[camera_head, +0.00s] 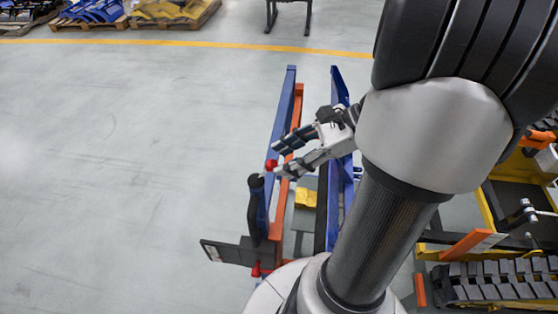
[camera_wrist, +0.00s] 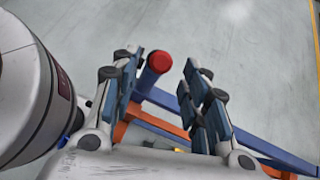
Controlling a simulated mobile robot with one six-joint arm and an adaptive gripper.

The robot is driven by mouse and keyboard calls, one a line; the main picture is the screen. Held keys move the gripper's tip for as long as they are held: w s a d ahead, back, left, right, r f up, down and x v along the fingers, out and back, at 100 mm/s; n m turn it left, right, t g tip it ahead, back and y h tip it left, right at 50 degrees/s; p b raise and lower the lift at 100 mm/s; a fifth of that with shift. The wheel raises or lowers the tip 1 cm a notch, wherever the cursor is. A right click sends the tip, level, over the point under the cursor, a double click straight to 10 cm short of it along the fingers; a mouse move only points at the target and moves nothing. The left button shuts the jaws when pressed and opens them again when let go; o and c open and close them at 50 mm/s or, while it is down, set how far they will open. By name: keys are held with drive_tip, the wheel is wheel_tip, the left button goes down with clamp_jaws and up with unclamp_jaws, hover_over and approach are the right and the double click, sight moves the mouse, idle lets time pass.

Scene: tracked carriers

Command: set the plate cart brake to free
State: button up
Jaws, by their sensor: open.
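The plate cart (camera_head: 283,125), with blue rails and orange bars, stands beside my base in the head view. A red knob (camera_head: 271,165) shows at its left side, near the tips of my gripper (camera_head: 278,158). In the wrist view the red knob (camera_wrist: 159,62) tops a short blue shaft, apparently the brake lever. My gripper (camera_wrist: 165,82) is open there, with the knob between its fingers, closer to the left one. No clear contact shows. My arm and gripper hide part of the cart, and I cannot read any brake marking.
A black upright handle (camera_head: 257,205) and a dark plate (camera_head: 226,252) are at the cart's near end. A yellow tracked carrier (camera_head: 486,208) stands to the right. Pallets (camera_head: 120,22) lie far left. The floor left of the cart is clear.

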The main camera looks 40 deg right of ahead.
drive_tip(key=v, duration=0.8)
drive_tip(key=shift+s+d+r, duration=0.2)
drive_tip(key=shift+d, duration=0.1)
